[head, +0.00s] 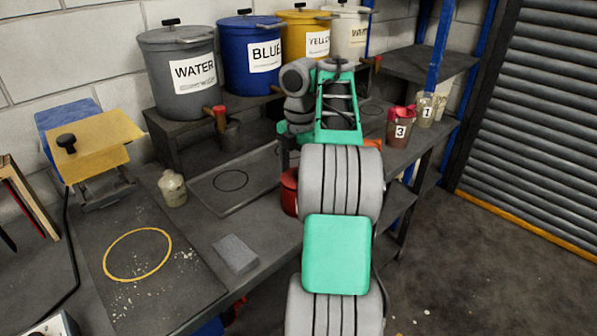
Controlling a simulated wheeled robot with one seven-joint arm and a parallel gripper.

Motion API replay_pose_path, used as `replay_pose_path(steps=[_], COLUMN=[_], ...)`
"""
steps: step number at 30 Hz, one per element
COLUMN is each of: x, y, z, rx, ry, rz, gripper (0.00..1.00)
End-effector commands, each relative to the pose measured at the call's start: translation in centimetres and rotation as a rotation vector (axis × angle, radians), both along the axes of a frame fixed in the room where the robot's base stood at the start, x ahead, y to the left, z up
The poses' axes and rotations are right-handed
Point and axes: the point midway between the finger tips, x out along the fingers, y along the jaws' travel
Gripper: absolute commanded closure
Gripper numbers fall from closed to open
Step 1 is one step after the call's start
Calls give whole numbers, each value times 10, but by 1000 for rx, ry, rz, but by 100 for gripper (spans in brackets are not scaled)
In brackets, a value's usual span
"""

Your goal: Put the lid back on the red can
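A red can (288,191) stands on the bench just left of my arm, and the arm hides its right part. I cannot make out whether its top is open or covered. No loose lid for it can be made out. My arm reaches forward over the bench, with its grey wrist joints behind and above the can. My gripper's fingers are hidden or too dark to make out near the can, so their opening and any held thing cannot be told.
Grey, blue, yellow and white lidded buckets (183,80) line the back shelf. A jar labelled 3 (398,130) and a jar labelled 1 (425,108) stand at right. A small jar (173,188), a grey block (236,254) and a dark tray (232,181) occupy the bench.

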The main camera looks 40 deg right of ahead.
Motion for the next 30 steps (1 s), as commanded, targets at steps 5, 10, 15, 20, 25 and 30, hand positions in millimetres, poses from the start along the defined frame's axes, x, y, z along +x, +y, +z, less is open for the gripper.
replay_pose_path(steps=[5,10,15,20,25,30], x=[0,0,0,0,0,0], y=[0,0,0,0,0,0], z=[-2,-2,-2,-2,-2,-2], rx=[0,0,0,0,0,0], ry=[0,0,0,0,0,0], rz=[0,0,0,0,0,0], gripper=[62,62,62,62,15,1])
